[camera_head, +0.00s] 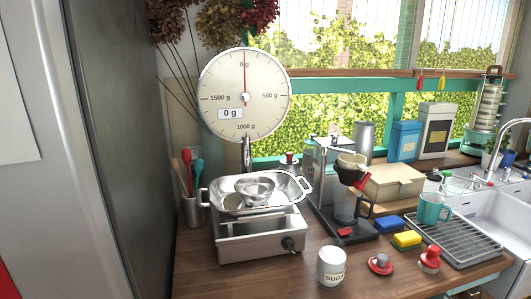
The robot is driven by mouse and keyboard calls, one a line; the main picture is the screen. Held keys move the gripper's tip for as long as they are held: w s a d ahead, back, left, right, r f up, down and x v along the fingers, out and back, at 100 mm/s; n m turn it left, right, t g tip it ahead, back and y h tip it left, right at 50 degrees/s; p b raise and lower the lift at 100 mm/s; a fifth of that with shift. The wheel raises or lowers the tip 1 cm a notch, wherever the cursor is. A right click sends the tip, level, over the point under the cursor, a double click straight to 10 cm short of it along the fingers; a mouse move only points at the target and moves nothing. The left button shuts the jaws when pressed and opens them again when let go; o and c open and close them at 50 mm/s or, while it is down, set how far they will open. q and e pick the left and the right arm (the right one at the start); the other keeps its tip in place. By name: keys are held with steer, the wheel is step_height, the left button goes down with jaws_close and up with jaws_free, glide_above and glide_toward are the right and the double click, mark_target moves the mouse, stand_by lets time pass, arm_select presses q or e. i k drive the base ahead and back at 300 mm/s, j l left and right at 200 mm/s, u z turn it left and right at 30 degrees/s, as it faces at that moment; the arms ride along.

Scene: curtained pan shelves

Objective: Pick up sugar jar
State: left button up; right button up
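The sugar jar (331,268) is a small pale cylinder with a "SUGAR" label. It stands upright near the front edge of the wooden counter, to the right of the scale. Neither of my grippers shows in the head view.
A metal scale (258,238) with a dial and bowls stands left of the jar. A dark coffee stand (352,232) is behind it. Red-knobbed pieces (380,264), sponges (406,240), a dish rack (452,240) and a sink lie to the right. A fridge (120,150) borders the left.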

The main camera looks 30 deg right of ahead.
mark_target(332, 258)
steer(key=z, duration=1.3)
